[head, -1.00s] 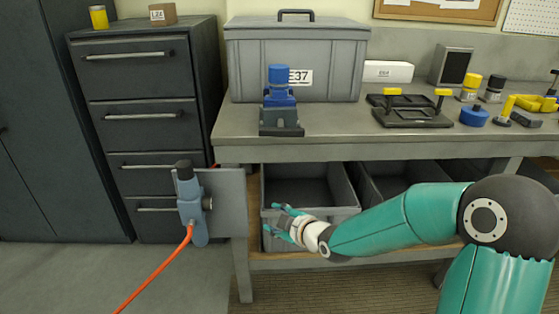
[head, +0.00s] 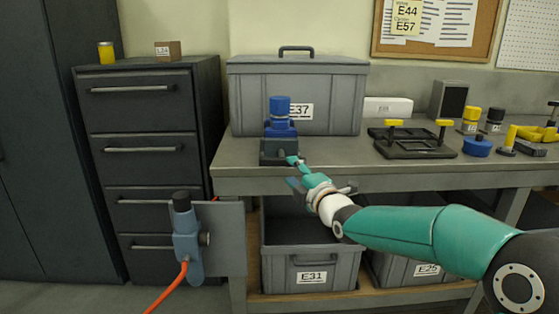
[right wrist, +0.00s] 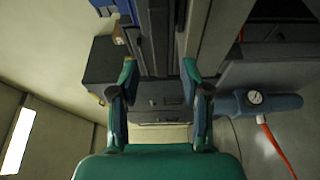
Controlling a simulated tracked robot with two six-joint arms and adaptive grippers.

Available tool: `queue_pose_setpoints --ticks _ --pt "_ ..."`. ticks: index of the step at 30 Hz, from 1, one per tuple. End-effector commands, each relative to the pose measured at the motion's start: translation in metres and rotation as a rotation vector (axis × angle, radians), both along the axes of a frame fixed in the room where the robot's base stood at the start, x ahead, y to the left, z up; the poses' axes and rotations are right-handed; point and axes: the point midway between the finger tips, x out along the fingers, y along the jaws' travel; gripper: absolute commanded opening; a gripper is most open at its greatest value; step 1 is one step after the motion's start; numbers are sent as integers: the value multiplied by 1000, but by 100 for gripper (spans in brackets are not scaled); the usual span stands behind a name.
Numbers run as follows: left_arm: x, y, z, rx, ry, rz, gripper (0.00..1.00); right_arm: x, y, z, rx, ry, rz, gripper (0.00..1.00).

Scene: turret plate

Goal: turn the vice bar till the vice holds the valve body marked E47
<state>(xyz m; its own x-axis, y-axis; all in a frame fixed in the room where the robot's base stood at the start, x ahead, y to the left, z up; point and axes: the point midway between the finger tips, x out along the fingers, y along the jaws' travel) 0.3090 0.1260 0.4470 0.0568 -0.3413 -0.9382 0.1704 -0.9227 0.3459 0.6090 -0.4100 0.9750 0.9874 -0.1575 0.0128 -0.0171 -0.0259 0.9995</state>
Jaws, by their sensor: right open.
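A blue valve body (head: 280,108) stands upright in the dark grey vice (head: 272,152) at the bench's front left. I read no E47 mark on it. My right gripper (head: 295,172) is just in front of the vice at the bench's front edge, with its fingers apart and a fingertip close to the vice's lower right. I cannot tell whether it touches. I cannot make out the vice bar. In the right wrist view the gripper (right wrist: 160,95) is open with nothing between its fingers. My left gripper is not in view.
A grey lidded crate (head: 340,95) marked E37 stands behind the vice. A black frame with yellow knobs (head: 412,143) is to the right. A blue-grey tool with an orange hose (head: 186,235) hangs at the bench's left side. Open bins (head: 312,255) sit below.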

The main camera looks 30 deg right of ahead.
Motion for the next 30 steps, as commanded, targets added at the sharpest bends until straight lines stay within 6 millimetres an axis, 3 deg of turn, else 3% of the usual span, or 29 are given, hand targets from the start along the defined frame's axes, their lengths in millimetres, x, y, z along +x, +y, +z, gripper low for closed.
queue_pose_setpoints --ticks 3,10,23,26,30 --pt "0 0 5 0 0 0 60 26 -3 1 0 0 1 47" --pt "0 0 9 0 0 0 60 59 -9 2 1 -1 0 47" --pt "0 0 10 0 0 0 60 69 -11 1 1 -1 -1 47" --pt "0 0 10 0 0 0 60 69 -11 1 1 0 -1 35" --pt "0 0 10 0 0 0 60 69 -12 1 1 -1 -1 12"
